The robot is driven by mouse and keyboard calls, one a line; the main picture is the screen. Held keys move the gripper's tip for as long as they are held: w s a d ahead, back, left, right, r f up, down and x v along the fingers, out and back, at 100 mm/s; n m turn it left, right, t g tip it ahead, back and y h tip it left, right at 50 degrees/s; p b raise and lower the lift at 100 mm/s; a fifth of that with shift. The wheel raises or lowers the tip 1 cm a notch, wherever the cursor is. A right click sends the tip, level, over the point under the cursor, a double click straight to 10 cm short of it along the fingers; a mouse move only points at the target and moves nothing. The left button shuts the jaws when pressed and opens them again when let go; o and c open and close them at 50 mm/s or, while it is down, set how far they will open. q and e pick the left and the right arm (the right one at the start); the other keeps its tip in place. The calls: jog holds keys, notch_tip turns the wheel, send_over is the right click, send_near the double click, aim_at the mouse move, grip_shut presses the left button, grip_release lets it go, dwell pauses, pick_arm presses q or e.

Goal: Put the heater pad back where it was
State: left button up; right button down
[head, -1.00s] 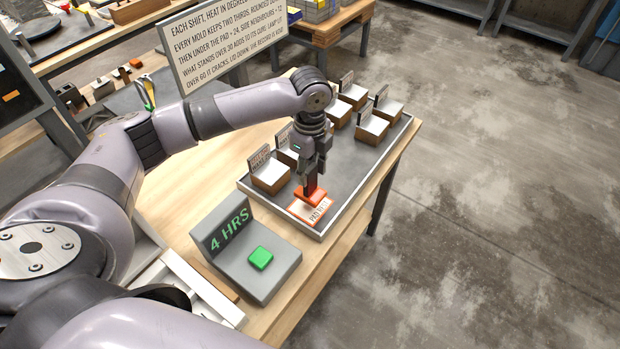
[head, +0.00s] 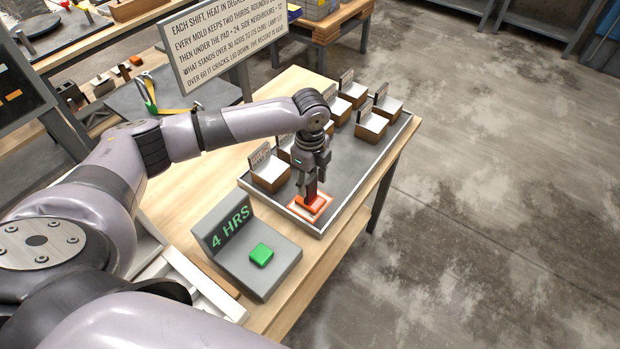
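The heater pad (head: 312,206) is a small orange-red block at the near corner of the grey tray (head: 342,203). It lies over a marked rest spot (head: 298,211) with an orange outline and white border, and covers most of it. It looks down on the spot or very close to it; a small gap cannot be ruled out. My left gripper (head: 311,192) points straight down, its fingers shut on the top of the pad. My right gripper is not in view.
Several brown molds with white tops and upright cards, one of them near the pad (head: 270,176), stand farther back on the tray. A grey console (head: 230,258) reading "4 HRS" with a green button (head: 261,254) stands in front. A text sign (head: 228,42) stands behind.

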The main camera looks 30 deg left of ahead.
pick_arm(q)
jog(key=shift+o, duration=0.9)
notch_tip(320, 180, up, 12)
jog(key=b, duration=0.3)
jog(key=shift+r, duration=0.15)
